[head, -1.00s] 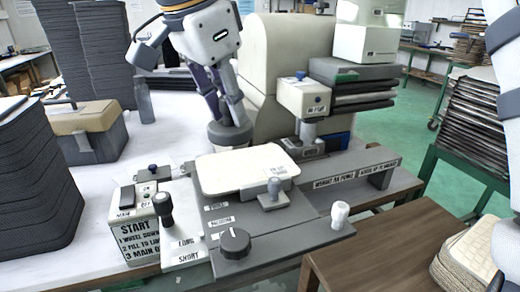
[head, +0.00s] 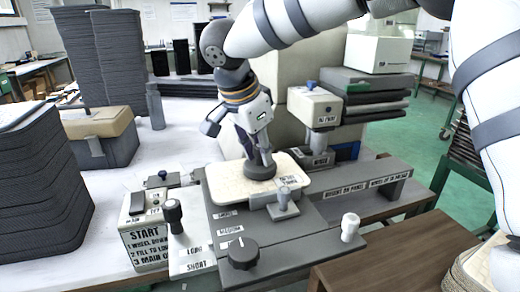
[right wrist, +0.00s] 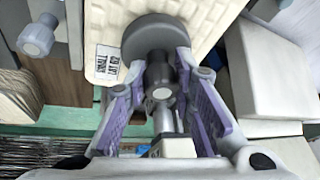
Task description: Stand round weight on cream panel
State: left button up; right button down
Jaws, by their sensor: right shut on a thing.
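The round weight (head: 260,171) is a dark grey disc with a knob on top. My right gripper (head: 256,152) is shut on its knob, and the weight is upright over the cream panel (head: 227,201). I cannot tell whether its underside touches the panel. In the right wrist view the purple finger pads (right wrist: 160,88) flank the knob below the grey disc (right wrist: 155,32), and the panel with its label (right wrist: 107,65) lies behind it. My left gripper is not in view.
The panel lies on a grey machine bed with a black dial (head: 243,253), a grey clamp (head: 283,204) and a white knob (head: 350,227). A boxy head (head: 314,107) stands behind right. Dark tray stacks (head: 40,170) stand at left.

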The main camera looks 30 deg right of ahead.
jog(key=c, duration=1.4)
grip_release()
jog(key=shift+f, duration=0.1)
jog(key=shift+o, duration=0.2)
jog(key=v, duration=1.2)
